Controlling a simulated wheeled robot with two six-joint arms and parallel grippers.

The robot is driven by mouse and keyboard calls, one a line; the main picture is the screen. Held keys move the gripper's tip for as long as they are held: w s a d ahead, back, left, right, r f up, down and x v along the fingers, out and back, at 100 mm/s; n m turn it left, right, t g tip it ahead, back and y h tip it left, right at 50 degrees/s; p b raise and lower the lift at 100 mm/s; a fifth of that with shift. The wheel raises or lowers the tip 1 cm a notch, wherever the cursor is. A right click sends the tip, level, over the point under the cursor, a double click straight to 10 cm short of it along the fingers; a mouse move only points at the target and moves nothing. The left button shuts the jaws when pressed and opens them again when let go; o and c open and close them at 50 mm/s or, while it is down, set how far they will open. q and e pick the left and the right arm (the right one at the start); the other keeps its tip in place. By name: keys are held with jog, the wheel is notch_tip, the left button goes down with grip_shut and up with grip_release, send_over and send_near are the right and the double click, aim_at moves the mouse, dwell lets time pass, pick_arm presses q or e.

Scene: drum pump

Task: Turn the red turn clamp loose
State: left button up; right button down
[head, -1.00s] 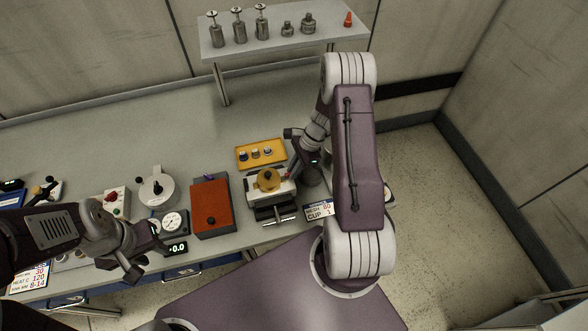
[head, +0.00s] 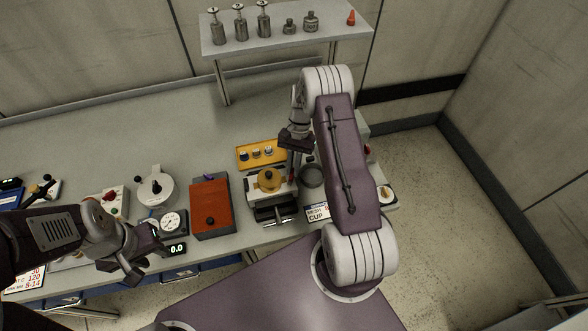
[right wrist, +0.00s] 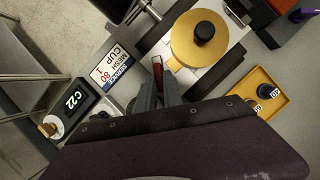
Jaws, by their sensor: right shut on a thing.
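The red turn clamp (right wrist: 160,74) stands beside the round yellow lid (right wrist: 203,38) of a white device, on the bench. My right gripper (right wrist: 162,84) reaches down over it and is shut on the clamp, whose red upper part shows between the fingers. In the head view, my right gripper (head: 292,171) is just right of the yellow lid (head: 269,180); the clamp is mostly hidden there. My left gripper (head: 147,262) hangs at the bench's front left, open and empty, apart from the clamp.
A yellow tray (head: 240,160) with small knobs lies behind the device. An orange-topped box (head: 211,205) stands to its left. A grey cup (head: 312,176) and a label card (head: 316,212) are close on the right. A shelf (head: 330,38) with weights is at the back.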

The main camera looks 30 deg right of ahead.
jog(key=n+h, duration=0.1)
jog(key=n, duration=0.2)
jog(key=shift+w+a+g+b, duration=0.15)
jog(key=shift+g+b, duration=0.15)
jog(key=shift+a+n+h, duration=0.1)
jog(key=shift+n+h, duration=0.6)
jog(key=shift+n, duration=1)
jog(key=shift+g, duration=0.3)
jog(key=c, duration=1.5)
grip_release()
jog(key=shift+r, duration=0.1)
jog(key=shift+w+r+b, duration=0.3)
jog(key=shift+b, duration=0.2)
jog(key=b+v, duration=0.1)
jog(key=v, duration=0.7)
jog(key=shift+s+r+b, duration=0.1)
jog(key=shift+r+b, duration=0.05)
jog(key=shift+b, duration=0.15)
